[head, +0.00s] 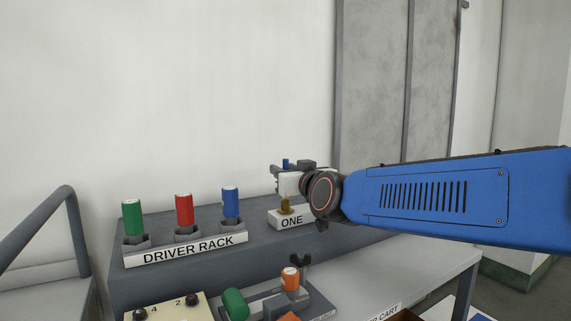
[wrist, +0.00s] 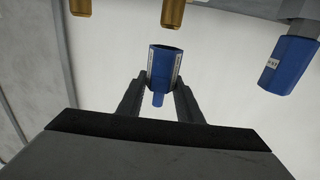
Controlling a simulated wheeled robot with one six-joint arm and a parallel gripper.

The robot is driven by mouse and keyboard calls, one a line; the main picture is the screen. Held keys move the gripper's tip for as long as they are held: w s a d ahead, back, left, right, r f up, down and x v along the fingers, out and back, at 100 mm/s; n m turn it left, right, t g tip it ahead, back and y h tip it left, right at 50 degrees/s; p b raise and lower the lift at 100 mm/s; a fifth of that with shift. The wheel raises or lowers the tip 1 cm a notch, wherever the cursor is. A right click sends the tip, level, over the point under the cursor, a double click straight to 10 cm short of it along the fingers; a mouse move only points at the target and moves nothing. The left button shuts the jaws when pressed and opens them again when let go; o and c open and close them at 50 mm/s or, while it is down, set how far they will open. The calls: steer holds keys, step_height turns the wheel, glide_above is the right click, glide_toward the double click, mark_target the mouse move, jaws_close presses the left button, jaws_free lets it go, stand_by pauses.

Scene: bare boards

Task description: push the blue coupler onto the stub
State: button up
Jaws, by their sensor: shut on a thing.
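The blue coupler (wrist: 163,68) is between the two fingers of my gripper (wrist: 160,98), which is shut on it. In the head view only a small blue top (head: 285,162) shows above my gripper (head: 284,182); the rest is hidden. A brass stub (head: 286,205) stands upright on the white block marked ONE, just below my gripper. In the wrist view, the end of a brass stub (wrist: 172,13) is near the coupler's wide end, with a small gap between them. A second brass stub (wrist: 82,6) is at that view's top edge.
A DRIVER RACK left of the stub holds green (head: 132,217), red (head: 184,209) and blue (head: 230,202) handles; the blue one also shows in the wrist view (wrist: 287,64). A tray with orange (head: 290,279) and green (head: 235,303) pieces lies in front.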

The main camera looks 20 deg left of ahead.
steer(key=shift+f, duration=0.4)
steer(key=shift+f, duration=2.05)
stand_by(1.5)
steer(key=o, duration=1.2)
steer(key=shift+f, duration=0.1)
steer(key=v, duration=1.7)
steer(key=shift+s+d, duration=0.15)
steer(key=shift+d, duration=0.05)
